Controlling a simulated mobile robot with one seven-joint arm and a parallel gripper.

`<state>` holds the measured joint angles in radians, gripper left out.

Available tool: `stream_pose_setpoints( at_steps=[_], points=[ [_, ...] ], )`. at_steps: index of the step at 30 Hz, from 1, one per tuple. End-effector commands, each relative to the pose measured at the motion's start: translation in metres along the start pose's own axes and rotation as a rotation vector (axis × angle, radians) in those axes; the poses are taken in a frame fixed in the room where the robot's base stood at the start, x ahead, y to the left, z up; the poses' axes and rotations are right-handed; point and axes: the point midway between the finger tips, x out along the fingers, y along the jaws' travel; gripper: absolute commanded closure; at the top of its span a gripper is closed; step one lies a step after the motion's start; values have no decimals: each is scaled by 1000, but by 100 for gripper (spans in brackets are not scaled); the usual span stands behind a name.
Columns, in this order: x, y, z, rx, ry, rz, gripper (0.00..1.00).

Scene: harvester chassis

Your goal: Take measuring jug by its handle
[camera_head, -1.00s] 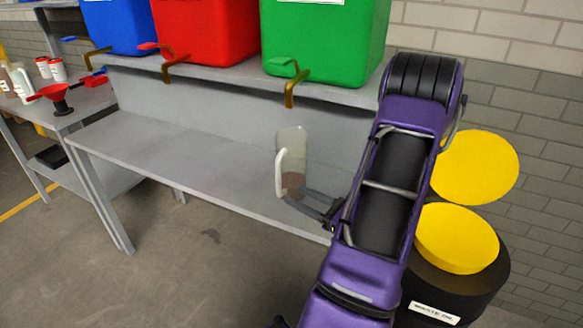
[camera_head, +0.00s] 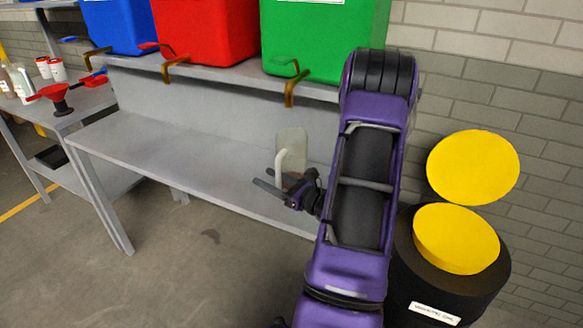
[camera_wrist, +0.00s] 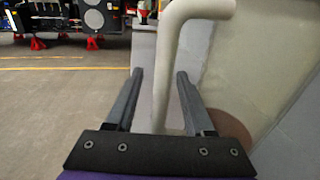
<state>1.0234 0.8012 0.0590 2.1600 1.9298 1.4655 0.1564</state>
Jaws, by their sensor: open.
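The measuring jug (camera_head: 293,145) is clear and pale, with a white handle (camera_head: 281,166) on its left side. It stands upright on the lower grey shelf, with its lower part partly hidden by my gripper. My gripper (camera_head: 260,178) is open, its fingers pointing left in front of the jug's lower part. In the wrist view the handle (camera_wrist: 167,80) runs down between the two fingers of my gripper (camera_wrist: 160,73). The jug body (camera_wrist: 250,70) is to the right of the right finger. I cannot tell whether a finger touches the handle.
The grey shelf (camera_head: 150,150) is clear left of the jug. Above it stand blue (camera_head: 118,25), red (camera_head: 205,30) and green (camera_head: 325,35) containers with taps. A black barrel with a yellow lid (camera_head: 455,238) stands at the right. A red funnel (camera_head: 55,95) is on the left table.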

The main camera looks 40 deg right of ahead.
Motion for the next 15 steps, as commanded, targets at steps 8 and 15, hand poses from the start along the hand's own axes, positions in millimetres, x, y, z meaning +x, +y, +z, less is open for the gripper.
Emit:
stream_pose_setpoints(
  at_steps=[8, 15],
  points=[
    [-1, 0, 0, 0, 0, 0, 79],
    [-1, 0, 0, -1, 0, 0, 100]
  ],
)
